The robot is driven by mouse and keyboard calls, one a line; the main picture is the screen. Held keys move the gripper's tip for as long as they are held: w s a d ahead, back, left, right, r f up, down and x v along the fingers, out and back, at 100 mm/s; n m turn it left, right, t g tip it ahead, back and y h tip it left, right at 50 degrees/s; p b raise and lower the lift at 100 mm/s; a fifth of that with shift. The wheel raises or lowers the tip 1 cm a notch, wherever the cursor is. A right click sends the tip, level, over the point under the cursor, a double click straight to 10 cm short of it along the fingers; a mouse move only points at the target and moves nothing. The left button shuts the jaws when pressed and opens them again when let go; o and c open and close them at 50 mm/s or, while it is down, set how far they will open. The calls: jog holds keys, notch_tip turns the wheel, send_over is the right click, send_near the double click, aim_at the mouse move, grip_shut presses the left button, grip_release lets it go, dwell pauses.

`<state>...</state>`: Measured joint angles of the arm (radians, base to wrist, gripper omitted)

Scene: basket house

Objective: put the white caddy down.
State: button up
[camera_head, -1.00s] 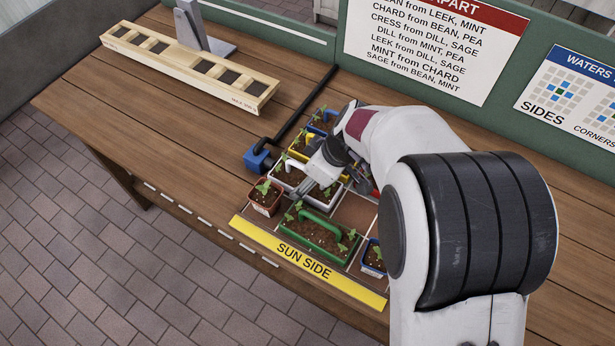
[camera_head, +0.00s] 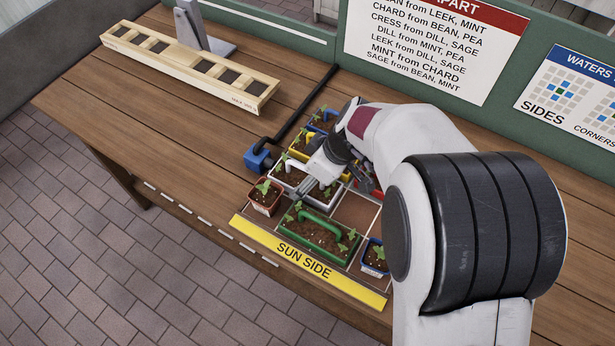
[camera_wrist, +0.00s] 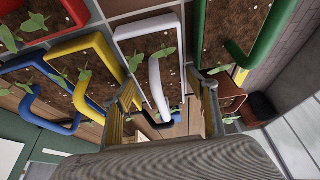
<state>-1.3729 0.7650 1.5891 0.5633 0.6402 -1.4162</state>
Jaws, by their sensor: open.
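The white caddy (camera_head: 294,187) is a soil-filled box with seedlings and a white arched handle. It sits in the planting tray between the yellow and green caddies, level with them as far as I can tell. In the wrist view, its white rim (camera_wrist: 150,27) and handle stand in front of my gripper (camera_wrist: 168,95). The two fingers are apart, one on each side of the handle, with visible gaps. In the head view, my gripper (camera_head: 313,182) is low over the caddy and hides part of it.
The green caddy (camera_head: 318,228), yellow caddy (camera_head: 297,156), terracotta pot (camera_head: 264,206) and blue pot (camera_head: 374,270) crowd around. A blue fitting (camera_head: 257,158) with a black pipe is at the left. A bare brown cell (camera_head: 357,213) is to the right.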

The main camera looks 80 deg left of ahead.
jog(key=v, duration=1.1)
jog(key=shift+r, duration=0.1)
dwell(0.4)
jog(key=shift+w+d, duration=0.1)
jog(key=w+d+r+m+t, duration=0.2)
jog(key=w+d+r+m, duration=0.5)
jog(key=w+d, duration=0.55)
jog(key=w+d+r+m+t, duration=0.1)
jog(key=w+d+r+m, duration=0.3)
jog(key=d, duration=0.3)
jog(key=w+d+r+m+t, duration=0.1)
jog(key=w+d+r, duration=0.2)
jog(key=w+d, duration=0.4)
jog(key=d+r+m+t, duration=0.3)
jog(key=d+m, duration=0.3)
jog(key=d, duration=1.1)
jog(key=s+d+f+m+t+h, duration=0.1)
jog(key=s+d+m, duration=0.3)
jog(key=d, duration=0.4)
jog(key=s+d+f+m+h, duration=0.1)
jog(key=s+d+m, duration=0.3)
jog(key=d, duration=0.4)
jog(key=shift+m+t+h, duration=0.4)
jog(key=shift+m+h, duration=0.1)
jog(key=shift+h, duration=0.1)
